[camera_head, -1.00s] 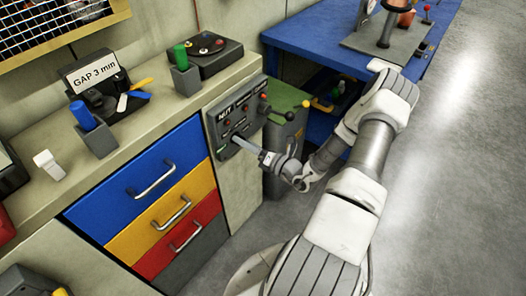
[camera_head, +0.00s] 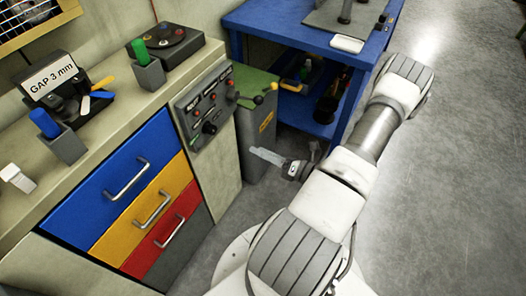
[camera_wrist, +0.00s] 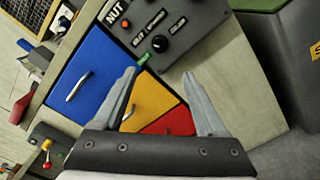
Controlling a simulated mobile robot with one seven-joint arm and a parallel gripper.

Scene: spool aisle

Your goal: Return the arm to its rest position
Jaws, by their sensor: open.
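My gripper (camera_head: 262,157) is open and empty in front of the cabinet, to the lower right of the grey control panel (camera_head: 204,108) in the head view. My arm reaches up to the right and folds back down toward it. In the wrist view my gripper (camera_wrist: 158,75) shows two grey fingers spread apart with nothing between them. The control panel (camera_wrist: 190,22), with its black knob (camera_wrist: 159,43) and red buttons, lies beyond the fingertips, with a visible gap in the head view.
The cabinet's blue (camera_head: 112,202), yellow (camera_head: 136,233) and red (camera_head: 152,257) drawers are shut. A green-topped grey box (camera_head: 258,135) stands behind my gripper. A blue bench (camera_head: 285,38) is at the back. Open grey floor (camera_head: 450,170) lies right of my arm.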

